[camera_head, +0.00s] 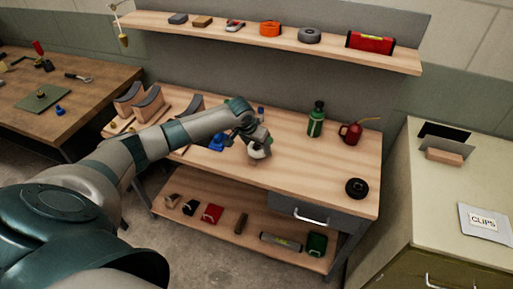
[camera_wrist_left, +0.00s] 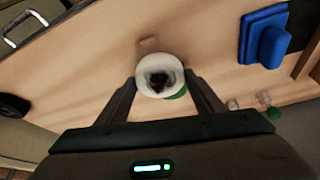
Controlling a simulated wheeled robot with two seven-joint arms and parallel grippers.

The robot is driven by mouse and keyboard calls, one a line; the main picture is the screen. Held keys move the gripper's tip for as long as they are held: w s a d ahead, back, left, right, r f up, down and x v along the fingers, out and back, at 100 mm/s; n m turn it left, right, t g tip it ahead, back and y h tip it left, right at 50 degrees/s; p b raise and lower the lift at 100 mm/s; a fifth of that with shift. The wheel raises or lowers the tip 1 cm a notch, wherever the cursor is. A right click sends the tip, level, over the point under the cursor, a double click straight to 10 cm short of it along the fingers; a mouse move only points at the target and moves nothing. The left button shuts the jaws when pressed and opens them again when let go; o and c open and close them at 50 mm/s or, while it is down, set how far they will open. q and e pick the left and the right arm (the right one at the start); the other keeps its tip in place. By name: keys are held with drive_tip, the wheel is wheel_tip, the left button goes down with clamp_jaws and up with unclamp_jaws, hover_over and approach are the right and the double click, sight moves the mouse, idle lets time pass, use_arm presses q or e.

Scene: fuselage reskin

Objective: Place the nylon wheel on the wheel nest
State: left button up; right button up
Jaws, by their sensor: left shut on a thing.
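The nylon wheel (camera_wrist_left: 144,77) is a white ring with a dark centre, between the two fingertips of my left gripper (camera_wrist_left: 162,82) in the left wrist view. The gripper is shut on it. A bit of green shows at the wheel's lower edge. In the head view, the white wheel (camera_head: 259,153) shows below my left gripper (camera_head: 257,146), over the middle of the wooden workbench (camera_head: 310,165). I cannot tell the gap between wheel and bench top. I cannot make out the wheel nest for certain. My right gripper is not in view.
A blue block-like object (camera_wrist_left: 265,36) lies close by on the bench. A green bottle (camera_head: 316,120), a red oil can (camera_head: 351,133) and a black ring (camera_head: 357,188) stand to the right. A loaded shelf (camera_head: 280,42) spans the back. Bare bench lies right of the gripper.

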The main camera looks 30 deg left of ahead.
use_arm(q)
drive_tip(key=shift+f, duration=0.95)
drive_tip(key=shift+f, duration=0.15)
drive_tip(key=o, duration=1)
drive_tip(key=shift+o, duration=0.6)
